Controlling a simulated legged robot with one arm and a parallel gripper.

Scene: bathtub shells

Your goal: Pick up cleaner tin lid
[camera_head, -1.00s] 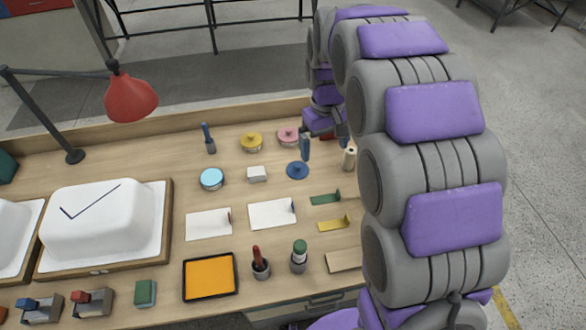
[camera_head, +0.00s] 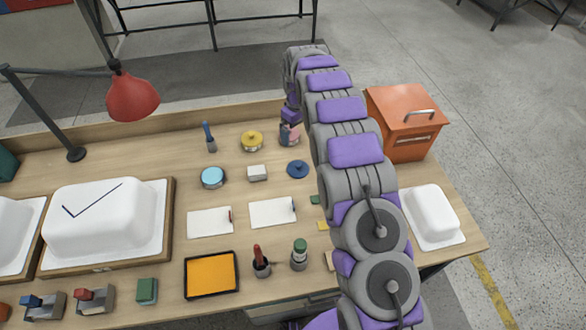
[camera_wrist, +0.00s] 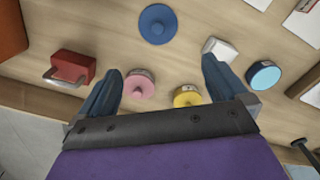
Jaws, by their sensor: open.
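A dark blue round lid with a small knob (camera_head: 298,169) lies flat on the bench; it also shows at the top of the wrist view (camera_wrist: 158,24). I take it for the cleaner tin lid, though no label is readable. The light blue-topped tin (camera_head: 213,178) stands to its left, and also shows in the wrist view (camera_wrist: 264,74). My gripper (camera_wrist: 162,65) is open and empty, pointing down over the bench. Its fingers frame the pink tin (camera_wrist: 139,85) and the yellow tin (camera_wrist: 187,95). The blue lid is ahead of the fingertips, apart from them.
A white block (camera_wrist: 218,48) is near the right finger; a red object with a metal handle (camera_wrist: 72,68) is left of the other. White sheets (camera_head: 272,212) lie in front of the lid. An orange box (camera_head: 402,122) and a white shell (camera_head: 432,215) are at right.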

